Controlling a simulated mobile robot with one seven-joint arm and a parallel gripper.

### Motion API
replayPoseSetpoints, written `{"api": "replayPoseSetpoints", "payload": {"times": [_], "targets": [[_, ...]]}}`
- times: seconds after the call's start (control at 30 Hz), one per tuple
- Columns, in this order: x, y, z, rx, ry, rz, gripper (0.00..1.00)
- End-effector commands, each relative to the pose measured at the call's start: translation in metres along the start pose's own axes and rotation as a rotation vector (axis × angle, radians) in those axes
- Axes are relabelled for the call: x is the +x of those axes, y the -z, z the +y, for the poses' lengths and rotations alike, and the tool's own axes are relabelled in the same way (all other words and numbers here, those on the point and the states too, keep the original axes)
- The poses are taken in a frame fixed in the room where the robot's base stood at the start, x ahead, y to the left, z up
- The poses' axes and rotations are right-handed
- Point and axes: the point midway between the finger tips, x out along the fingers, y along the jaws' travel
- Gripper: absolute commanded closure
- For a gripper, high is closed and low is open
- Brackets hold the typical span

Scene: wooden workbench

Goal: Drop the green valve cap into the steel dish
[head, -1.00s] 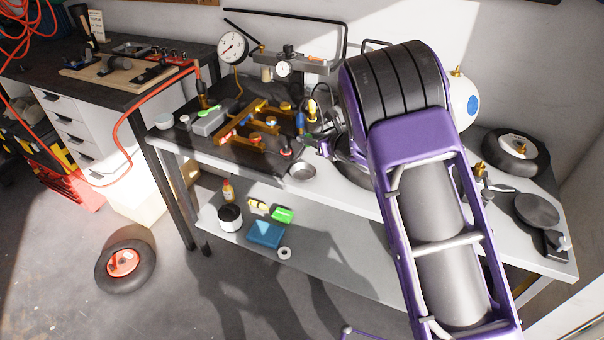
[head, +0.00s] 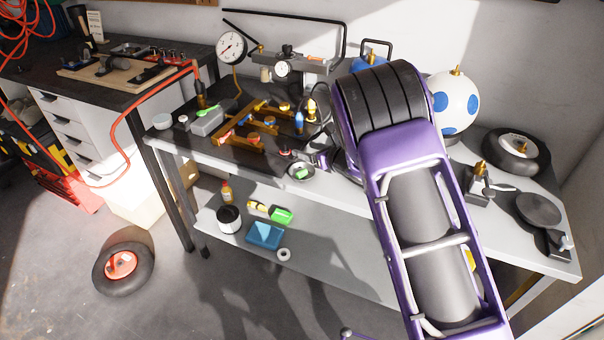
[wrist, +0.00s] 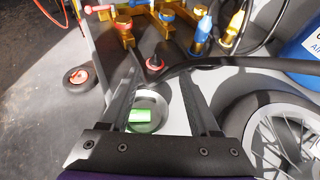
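The steel dish (head: 301,177) is a small round bowl near the bench's front edge. The green valve cap (head: 301,172) shows inside its rim. In the wrist view the cap (wrist: 143,121) lies over the near part of the dish (wrist: 152,96), apart from both fingers; whether it rests on the bottom is hard to tell. My gripper (wrist: 158,65) is open, its two dark fingers spread on either side of the dish, with nothing between them at the tips. In the head view my gripper (head: 322,158) is partly hidden by my arm, just right of the dish.
Behind the dish stands a brass manifold (head: 258,125) with coloured fittings. A spoked wheel (wrist: 285,135) and black hose lie right of my gripper. A blue tank (wrist: 305,45) stands behind. The lower shelf holds a blue tray (head: 265,234) and small items.

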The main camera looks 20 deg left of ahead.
Motion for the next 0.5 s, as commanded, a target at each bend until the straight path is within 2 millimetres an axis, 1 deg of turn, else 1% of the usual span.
{"api": "replayPoseSetpoints", "payload": {"times": [0.17, 0.27, 0.37, 0.47, 0.5], "targets": [[-0.001, 0.000, 0.000, 0.000, 0.000, 0.000, 0.38], [-0.007, -0.001, -0.001, 0.000, 0.001, 0.000, 0.38], [-0.021, -0.001, -0.001, 0.001, 0.001, 0.000, 0.38], [-0.042, -0.001, -0.001, 0.002, 0.003, -0.001, 0.38], [-0.052, -0.001, -0.001, 0.002, 0.003, -0.001, 0.38]]}}
